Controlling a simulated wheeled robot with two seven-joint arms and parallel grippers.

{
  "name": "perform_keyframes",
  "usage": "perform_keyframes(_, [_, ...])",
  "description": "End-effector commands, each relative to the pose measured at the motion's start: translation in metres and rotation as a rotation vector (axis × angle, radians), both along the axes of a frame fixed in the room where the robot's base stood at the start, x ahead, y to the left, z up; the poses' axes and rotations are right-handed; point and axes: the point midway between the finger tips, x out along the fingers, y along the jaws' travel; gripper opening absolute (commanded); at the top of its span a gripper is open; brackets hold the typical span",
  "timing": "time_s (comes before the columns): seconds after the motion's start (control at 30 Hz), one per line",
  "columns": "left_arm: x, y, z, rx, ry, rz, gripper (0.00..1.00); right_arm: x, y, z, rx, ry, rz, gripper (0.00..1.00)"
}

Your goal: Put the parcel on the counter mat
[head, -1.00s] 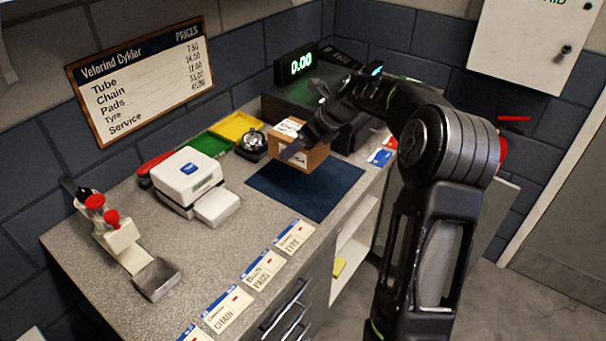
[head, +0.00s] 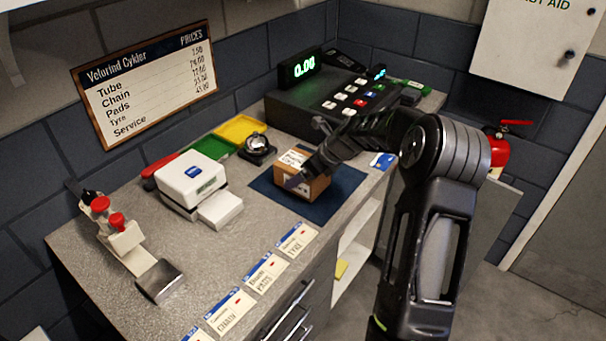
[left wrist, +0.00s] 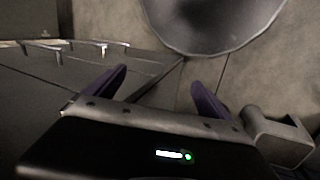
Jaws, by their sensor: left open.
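The parcel (head: 314,187) is a small brown cardboard box with a white label on top. In the head view it is upright over the dark blue counter mat (head: 333,204) and looks to rest on it, though the gripper hides part of its contact. My right gripper (head: 308,165) reaches in from the right and is shut on the parcel, with a purple fingertip against its near side. My left gripper (left wrist: 158,88) shows only in the left wrist view, open, with nothing between its purple fingers.
Behind the mat stands a cash register (head: 345,100) with a green display. A bell (head: 257,146), green and yellow trays (head: 240,128) and a white card terminal (head: 192,180) are to the left. Price cards (head: 265,272) line the counter's front edge. A blue-white card (head: 381,161) lies right of the mat.

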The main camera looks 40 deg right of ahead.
Motion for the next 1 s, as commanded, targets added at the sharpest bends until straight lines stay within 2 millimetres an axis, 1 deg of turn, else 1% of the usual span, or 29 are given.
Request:
perform_keyframes(0.1, [0.000, 0.000, 0.001, 0.001, 0.000, 0.000, 0.94, 0.001, 0.000, -0.006, -0.001, -0.004, 0.000, 0.16])
perform_keyframes(0.27, [0.000, 0.000, 0.001, 0.001, 0.000, 0.000, 0.94, 0.001, 0.000, -0.006, -0.001, -0.003, 0.000, 0.16])
perform_keyframes(0.3, [0.000, 0.000, 0.001, 0.001, 0.000, 0.000, 0.94, 0.000, 0.000, -0.008, 0.000, 0.000, 0.000, 0.90])
perform_keyframes(0.43, [0.000, 0.000, 0.001, 0.001, 0.000, 0.000, 0.94, 0.000, 0.000, -0.008, 0.000, 0.000, 0.000, 1.00])
perform_keyframes(0.77, [0.000, 0.000, 0.000, 0.000, 0.000, 0.000, 0.94, -0.002, -0.001, -0.005, -0.001, -0.001, 0.000, 1.00])
perform_keyframes(0.87, [0.000, 0.000, -0.002, 0.000, 0.000, 0.000, 0.94, -0.006, -0.002, 0.002, -0.002, -0.003, 0.000, 1.00])
perform_keyframes(1.0, [0.001, 0.000, -0.006, -0.001, -0.001, -0.001, 0.94, -0.019, -0.006, 0.019, -0.003, -0.004, -0.002, 1.00])
